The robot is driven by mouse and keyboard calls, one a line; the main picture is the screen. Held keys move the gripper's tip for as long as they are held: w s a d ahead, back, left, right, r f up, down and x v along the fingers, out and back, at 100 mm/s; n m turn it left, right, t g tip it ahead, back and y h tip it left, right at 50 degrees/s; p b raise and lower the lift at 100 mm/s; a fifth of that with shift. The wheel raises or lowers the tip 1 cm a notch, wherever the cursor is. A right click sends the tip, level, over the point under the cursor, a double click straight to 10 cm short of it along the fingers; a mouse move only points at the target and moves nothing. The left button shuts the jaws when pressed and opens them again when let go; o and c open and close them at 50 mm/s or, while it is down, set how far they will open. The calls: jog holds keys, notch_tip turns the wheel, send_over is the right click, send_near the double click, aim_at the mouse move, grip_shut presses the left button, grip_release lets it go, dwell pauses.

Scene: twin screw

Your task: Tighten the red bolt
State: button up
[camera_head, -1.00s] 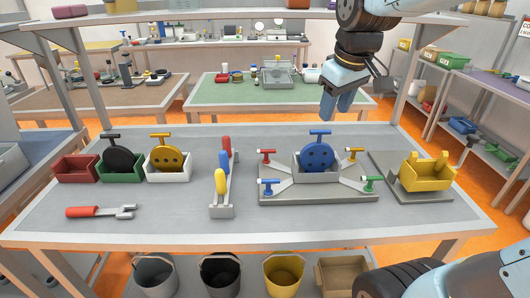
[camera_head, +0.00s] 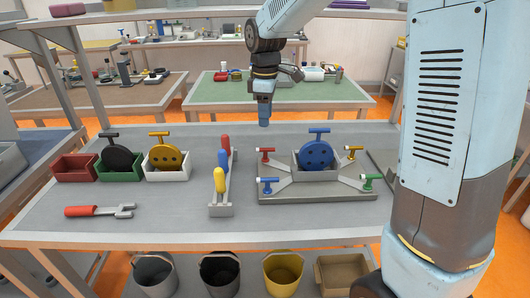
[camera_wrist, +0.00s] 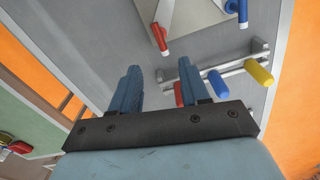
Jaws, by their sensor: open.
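The red bolt (camera_head: 267,155) is at the back left corner of the grey fixture plate (camera_head: 320,194), its white tip facing outward. It also shows in the wrist view (camera_wrist: 161,38), beyond my fingertips. My gripper (camera_head: 264,122) is above the back of the table, behind and above the red bolt, pointing down. In the wrist view its two blue fingers (camera_wrist: 158,78) are apart with nothing between them. A blue disc (camera_head: 315,155) with a T-handle stands in the fixture's middle cradle. Blue (camera_head: 269,185), green (camera_head: 369,182) and yellow (camera_head: 351,153) bolts are at the other corners.
A rack (camera_head: 221,209) with red, blue and yellow handles stands left of the fixture, close to my fingers in the wrist view. Further left are small bins (camera_head: 168,172) with discs and a red-handled wrench (camera_head: 99,211). My arm hides the table's right end.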

aim_at(265, 152)
notch_tip(265, 152, down, 13)
jog(key=shift+f, duration=0.15)
dwell(0.4)
grip_shut()
dwell(0.4)
